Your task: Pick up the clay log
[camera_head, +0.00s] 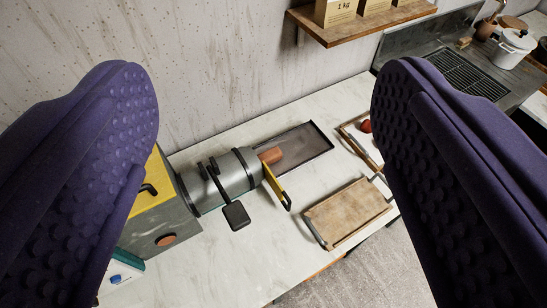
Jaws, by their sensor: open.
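The clay log (271,155) is a short orange-brown piece at the mouth of a grey metal cylinder machine (228,176). It lies at the near end of a dark flat tray (305,143). I cannot tell whether it is still joined to the machine. A yellow bar (275,184) stands at the machine's mouth, just beside the log. My gripper (265,115) shows as two purple, bumpy fingers, wide apart at the left and right of the picture. Nothing is between the fingertips; the log is well beyond them on the counter.
A wooden board with a handle (347,212) lies on the pale counter (262,250) near its front edge. A wooden tray (350,134) holds a red round thing (366,126). A wall shelf (350,27) with boxes hangs above.

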